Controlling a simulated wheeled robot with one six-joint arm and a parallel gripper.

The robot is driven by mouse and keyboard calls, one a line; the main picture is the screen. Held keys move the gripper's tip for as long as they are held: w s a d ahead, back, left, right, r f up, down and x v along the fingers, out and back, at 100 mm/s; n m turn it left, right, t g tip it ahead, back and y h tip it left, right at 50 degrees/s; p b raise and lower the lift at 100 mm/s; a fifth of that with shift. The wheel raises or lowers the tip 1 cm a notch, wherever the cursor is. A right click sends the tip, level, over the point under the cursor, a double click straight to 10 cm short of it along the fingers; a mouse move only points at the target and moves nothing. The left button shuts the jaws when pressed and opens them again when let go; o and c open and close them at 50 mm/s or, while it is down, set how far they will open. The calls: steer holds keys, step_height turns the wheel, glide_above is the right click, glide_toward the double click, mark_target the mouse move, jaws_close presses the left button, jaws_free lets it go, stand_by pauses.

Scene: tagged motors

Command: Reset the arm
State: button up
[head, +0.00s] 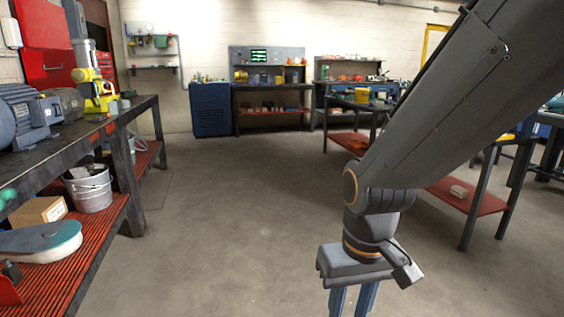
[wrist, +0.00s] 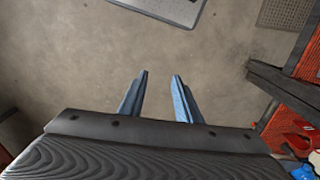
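My arm (head: 432,110) reaches down from the upper right of the head view, in front of the room. My gripper (head: 353,304) hangs at its end, pointing down over the bare floor, with its blue fingers cut off by the bottom edge. In the wrist view my gripper (wrist: 160,76) shows its two blue fingers apart with only floor between them. It is open and empty, and it touches nothing that I can see.
A workbench (head: 70,147) along the left holds a grey motor (head: 27,118) and a yellow-and-grey machine (head: 92,82). Its lower shelf holds a metal bucket (head: 90,190) and a cardboard box (head: 38,214). Another bench (head: 470,195) stands right. The middle floor (head: 240,200) is clear.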

steer(key=s+d+r+m+p, duration=0.2)
steer(key=d+r+p, duration=0.5)
steer(key=r+p, duration=0.2)
steer(key=shift+d+r+h+p, duration=0.2)
steer(key=shift+d+h+p, duration=0.15)
steer(key=shift+p, duration=0.7)
steer(key=shift+s, duration=0.1)
